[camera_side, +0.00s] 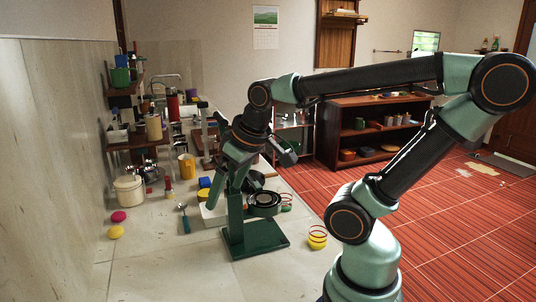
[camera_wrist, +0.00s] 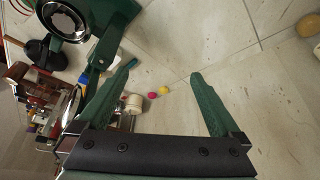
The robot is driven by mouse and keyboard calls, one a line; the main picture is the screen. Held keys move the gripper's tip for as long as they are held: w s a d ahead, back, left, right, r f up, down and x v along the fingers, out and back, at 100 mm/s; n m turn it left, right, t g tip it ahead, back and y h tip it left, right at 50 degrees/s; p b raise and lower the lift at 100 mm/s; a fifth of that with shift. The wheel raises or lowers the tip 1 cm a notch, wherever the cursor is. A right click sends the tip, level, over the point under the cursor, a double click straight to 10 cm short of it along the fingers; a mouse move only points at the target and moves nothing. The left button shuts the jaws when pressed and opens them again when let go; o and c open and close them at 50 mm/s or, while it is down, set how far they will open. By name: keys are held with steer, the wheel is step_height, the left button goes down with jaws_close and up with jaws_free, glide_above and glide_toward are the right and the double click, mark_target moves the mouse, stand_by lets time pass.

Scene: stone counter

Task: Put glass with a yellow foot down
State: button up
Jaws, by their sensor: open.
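The glass with a yellow foot (camera_side: 317,242) stands on the counter near its right edge in the side view, with a thin red rim above the yellow part. A yellow round thing, likely this glass, shows at the right edge of the wrist view (camera_wrist: 307,27). My gripper (camera_wrist: 163,72) is open, with nothing between its two green fingers. In the side view my gripper (camera_side: 232,180) is above the counter by the dark green stand, apart from the glass and to its left. The stand partly overlaps the fingers there, so the exact fingertip position is unclear.
The dark green stand (camera_side: 256,244) with a black ring (camera_side: 264,199) is close to my gripper. Another red-rimmed glass (camera_side: 287,202) is behind the ring. A pink piece (camera_side: 119,216) and a yellow piece (camera_side: 116,232) lie at the left. The front counter is mostly clear.

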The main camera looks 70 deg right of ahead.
steer(key=s+d+f+m+g, duration=0.2)
steer(key=d+f, duration=0.1)
steer(key=d, duration=0.4)
steer(key=s+d+f+m+g, duration=0.1)
steer(key=s+d+f+m, duration=0.15)
steer(key=d, duration=0.45)
steer(key=m+g, duration=0.2)
steer(key=m, duration=0.1)
glide_toward(318, 230)
steer(key=d, duration=0.4)
steer(key=shift+y, duration=0.3)
steer(key=shift+w+a+f, duration=0.15)
steer(key=shift+f, duration=3)
steer(key=shift+w+a+f, duration=0.1)
steer(key=shift+a+f, duration=0.05)
steer(key=shift+f, duration=3.05)
steer(key=c, duration=1.5)
steer(key=shift+r, duration=0.15)
